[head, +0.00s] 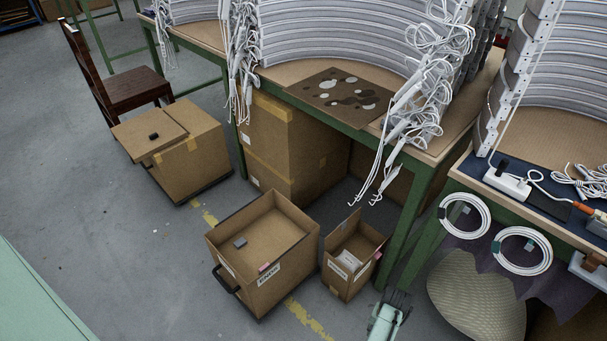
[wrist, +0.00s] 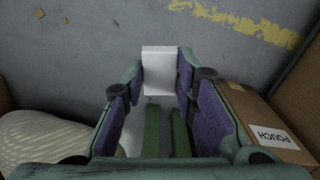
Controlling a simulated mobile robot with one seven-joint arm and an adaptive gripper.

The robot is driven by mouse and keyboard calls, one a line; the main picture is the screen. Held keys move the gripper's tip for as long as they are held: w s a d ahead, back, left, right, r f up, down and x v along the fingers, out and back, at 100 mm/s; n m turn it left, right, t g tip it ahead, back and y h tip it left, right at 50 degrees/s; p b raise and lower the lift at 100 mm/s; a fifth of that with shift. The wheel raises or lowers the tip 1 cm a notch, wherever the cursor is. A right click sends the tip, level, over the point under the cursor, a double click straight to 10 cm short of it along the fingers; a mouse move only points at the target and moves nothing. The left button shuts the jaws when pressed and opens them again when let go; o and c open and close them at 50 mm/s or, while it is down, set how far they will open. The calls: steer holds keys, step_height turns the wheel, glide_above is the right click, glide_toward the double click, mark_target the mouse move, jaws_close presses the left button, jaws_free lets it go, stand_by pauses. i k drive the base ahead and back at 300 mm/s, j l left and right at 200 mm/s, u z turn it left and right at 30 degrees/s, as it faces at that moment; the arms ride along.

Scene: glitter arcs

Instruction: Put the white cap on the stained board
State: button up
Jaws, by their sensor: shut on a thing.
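The white cap (wrist: 157,62) is a white, block-like piece between the two finger pads of my gripper (wrist: 160,88) in the wrist view. My gripper is shut on it, and bare grey floor shows beyond. In the head view my gripper (head: 392,305) is at the bottom, low in front of the green-framed table; I cannot make out the cap there. The stained board (head: 313,88) is a flat brown board with dark and pale blotches. It lies on the table top near its front edge, above and to the left of my gripper, well apart from it.
Racks of grey curved strips (head: 340,35) stand behind the board, with white cables (head: 418,110) hanging at its right. Open cardboard boxes (head: 229,238) stand on the floor left of my gripper. A beige rounded thing (head: 470,300) and coiled white cables (head: 523,268) are at the right.

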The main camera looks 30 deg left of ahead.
mark_target(354, 104)
steer(key=l+u, duration=0.35)
steer(key=u, duration=0.15)
steer(key=l+u, duration=0.45)
steer(key=i, duration=0.05)
